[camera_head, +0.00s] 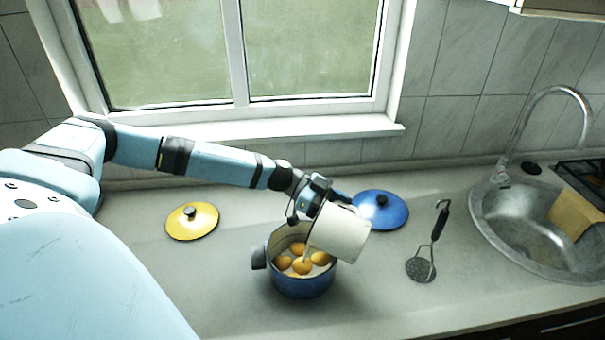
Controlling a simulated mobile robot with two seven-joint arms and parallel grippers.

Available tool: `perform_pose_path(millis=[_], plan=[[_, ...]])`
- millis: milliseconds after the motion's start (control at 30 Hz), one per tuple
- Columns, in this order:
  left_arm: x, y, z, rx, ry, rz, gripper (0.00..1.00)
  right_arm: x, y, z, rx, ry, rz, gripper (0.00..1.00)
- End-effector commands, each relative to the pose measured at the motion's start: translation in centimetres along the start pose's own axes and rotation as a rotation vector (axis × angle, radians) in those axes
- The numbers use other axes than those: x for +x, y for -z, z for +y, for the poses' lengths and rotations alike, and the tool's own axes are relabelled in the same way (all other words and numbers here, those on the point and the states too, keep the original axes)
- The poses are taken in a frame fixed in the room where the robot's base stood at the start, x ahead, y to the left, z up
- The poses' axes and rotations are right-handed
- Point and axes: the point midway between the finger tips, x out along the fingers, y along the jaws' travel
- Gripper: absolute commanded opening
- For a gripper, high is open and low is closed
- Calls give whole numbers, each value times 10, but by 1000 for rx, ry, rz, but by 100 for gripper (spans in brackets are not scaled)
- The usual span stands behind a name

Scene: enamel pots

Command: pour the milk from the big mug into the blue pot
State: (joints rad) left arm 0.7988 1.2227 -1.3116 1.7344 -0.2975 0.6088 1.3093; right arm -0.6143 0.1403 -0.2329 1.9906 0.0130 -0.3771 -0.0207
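A white mug (342,234) is tilted over the right side of the blue pot (302,285). Its opening faces down and left toward the pot. A thin pale stream seems to run from the mug's rim into the pot. The pot stands upright on the counter and holds several orange-yellow round pieces (302,266). My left gripper (319,198) is at the upper side of the mug and appears shut on it; its fingertips are partly hidden. How much milk is in the mug or pot I cannot tell. My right gripper is not in view.
A yellow lid (192,221) lies left of the pot and a blue lid (381,210) behind and right of it. A black-handled masher (424,262) lies to the right. A metal sink (535,228) with a tap is farther right.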

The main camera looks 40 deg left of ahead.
Motion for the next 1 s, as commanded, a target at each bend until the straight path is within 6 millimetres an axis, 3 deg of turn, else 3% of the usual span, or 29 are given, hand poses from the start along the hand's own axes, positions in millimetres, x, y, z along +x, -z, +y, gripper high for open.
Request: perform_pose_path(millis=[1000], plan=[[-13,9,0,-1,-1,92,7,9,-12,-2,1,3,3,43]])
